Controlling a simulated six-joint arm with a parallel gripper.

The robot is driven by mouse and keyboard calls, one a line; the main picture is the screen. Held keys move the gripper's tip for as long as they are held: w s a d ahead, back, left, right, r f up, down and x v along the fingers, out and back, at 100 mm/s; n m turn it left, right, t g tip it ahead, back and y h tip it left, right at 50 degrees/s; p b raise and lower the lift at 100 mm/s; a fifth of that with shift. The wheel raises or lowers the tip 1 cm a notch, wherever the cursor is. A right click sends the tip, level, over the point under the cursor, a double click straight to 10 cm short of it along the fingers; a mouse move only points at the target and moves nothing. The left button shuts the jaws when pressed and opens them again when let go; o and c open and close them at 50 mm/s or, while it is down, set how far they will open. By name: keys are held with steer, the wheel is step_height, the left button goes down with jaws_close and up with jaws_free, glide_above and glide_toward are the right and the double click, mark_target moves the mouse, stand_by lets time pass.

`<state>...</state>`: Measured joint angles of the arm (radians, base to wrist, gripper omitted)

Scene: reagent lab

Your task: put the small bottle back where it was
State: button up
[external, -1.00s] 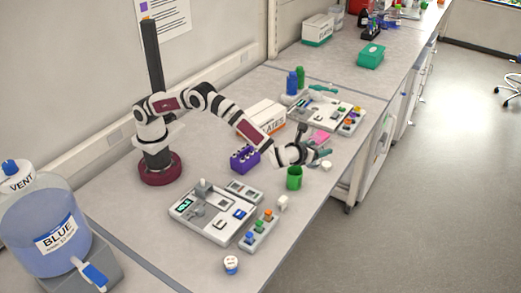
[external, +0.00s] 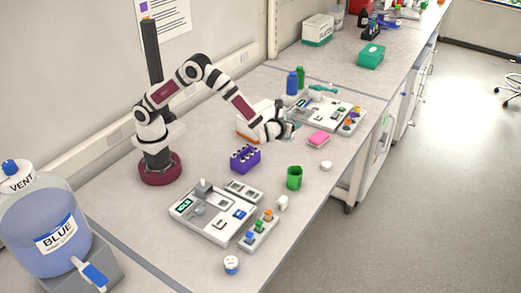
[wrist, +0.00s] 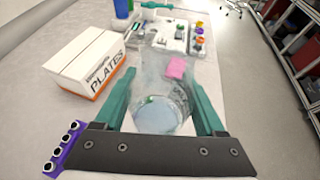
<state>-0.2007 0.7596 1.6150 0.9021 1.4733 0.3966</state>
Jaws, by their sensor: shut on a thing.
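My gripper (external: 292,130) is in front of the plates box in the external view. In the wrist view, its teal fingers (wrist: 162,100) are shut on a clear, see-through vessel (wrist: 160,114) with a pale round end towards me. Its outline is faint, and I cannot tell for sure that it is the small bottle. A blue bottle (external: 292,83) and a green bottle (external: 300,75) stand upright at the back, apart from my gripper. The blue one also shows in the wrist view (wrist: 121,8).
The white and orange plates box (wrist: 88,62) is close to the left finger. A purple rack (external: 245,158) holds several vials. The bench's front right is mostly clear.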

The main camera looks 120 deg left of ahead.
step_height(320, 180, down, 5)
steer(key=shift+w+r, duration=0.1)
steer(key=shift+r, duration=0.05)
steer(key=x, duration=0.4)
steer(key=s+f+x, duration=0.1)
steer(key=x, duration=0.3)
steer(key=d+f+x, duration=0.1)
steer(key=x, duration=0.4)
steer(key=shift+s, duration=0.3)
steer(key=shift+a+f, duration=0.15)
steer(key=shift+f, duration=1.85)
steer(key=shift+f, duration=0.1)
